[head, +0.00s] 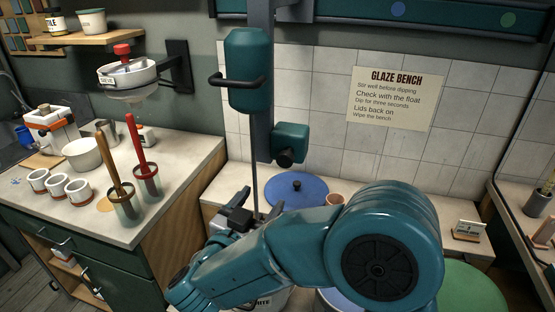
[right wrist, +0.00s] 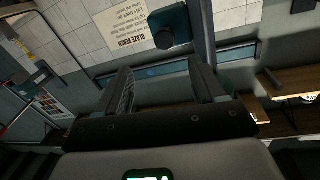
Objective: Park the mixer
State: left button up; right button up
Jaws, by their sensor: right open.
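The mixer (head: 247,72) is a teal motor housing with a dark bar handle (head: 238,81) on its front. It sits high on a grey upright post (head: 262,130), and its thin shaft (head: 255,185) hangs down toward a bucket (head: 268,303) mostly hidden behind my arm. A smaller teal block with a dark knob (head: 290,143) is on the post below; it also shows in the right wrist view (right wrist: 170,25). My right gripper (head: 238,208) is open and empty, below the handle near the shaft. Its fingers (right wrist: 166,88) have nothing between them. My left gripper is not in view.
A blue lid (head: 298,190) and a small terracotta pot (head: 335,200) are on the glaze bench behind my arm. A green round lid (head: 462,290) is at right. The left counter (head: 185,165) holds several cups and two stirrers in jars. A sieve (head: 127,75) juts from the wall.

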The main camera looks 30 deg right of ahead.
aim_at(283, 163)
jog(key=shift+t, duration=0.4)
jog(key=p+x, duration=0.3)
jog(key=x, duration=1.1)
jog(key=shift+w+d+r, duration=0.15)
jog(key=shift+w+r, duration=0.05)
jog(key=shift+w, duration=0.1)
jog(key=shift+w+d, duration=0.15)
jog(key=shift+d, duration=0.25)
jog(key=shift+w+a, duration=0.1)
jog(key=shift+c, duration=0.3)
grip_shut()
